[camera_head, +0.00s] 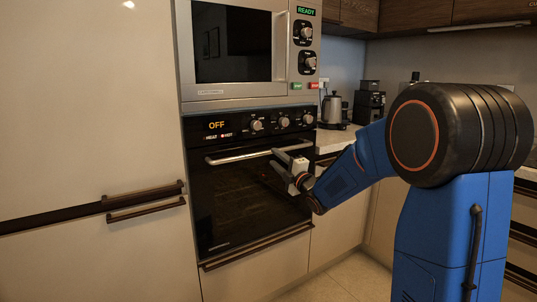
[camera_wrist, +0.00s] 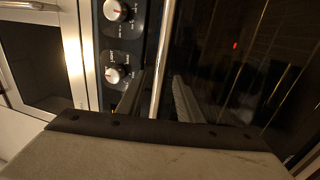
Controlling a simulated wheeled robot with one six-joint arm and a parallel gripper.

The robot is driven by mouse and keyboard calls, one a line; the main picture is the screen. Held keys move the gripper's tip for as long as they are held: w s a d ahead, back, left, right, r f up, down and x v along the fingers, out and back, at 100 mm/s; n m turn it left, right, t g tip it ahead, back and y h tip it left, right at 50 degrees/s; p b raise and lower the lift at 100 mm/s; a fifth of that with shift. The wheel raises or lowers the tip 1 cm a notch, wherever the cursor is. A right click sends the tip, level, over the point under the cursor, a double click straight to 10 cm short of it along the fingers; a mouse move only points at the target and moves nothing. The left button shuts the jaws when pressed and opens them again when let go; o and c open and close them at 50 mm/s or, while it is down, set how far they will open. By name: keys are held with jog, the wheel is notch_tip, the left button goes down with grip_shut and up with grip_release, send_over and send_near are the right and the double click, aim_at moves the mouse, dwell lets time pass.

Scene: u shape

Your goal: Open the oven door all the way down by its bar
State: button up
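The oven door (camera_head: 240,205) is dark glass and stands upright, closed against the oven front. Its silver bar (camera_head: 240,156) runs across the top of the door. My gripper (camera_head: 279,158) is at the right part of the bar, one finger just above it and one just below. In the wrist view the bar (camera_wrist: 164,60) runs up the picture between the two separated fingers of my gripper (camera_wrist: 160,98). The fingers look open, with gaps to the bar. Whether a fingertip touches the door is not clear.
The oven panel (camera_head: 216,125) reads OFF and has several knobs above the bar. A microwave (camera_head: 235,45) sits above. A tall cabinet (camera_head: 90,110) with dark handles stands left. A drawer (camera_head: 255,265) is under the oven. A kettle (camera_head: 332,108) stands on the right counter.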

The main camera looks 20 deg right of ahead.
aim_at(268, 153)
jog(key=shift+x, duration=2.95)
grip_shut()
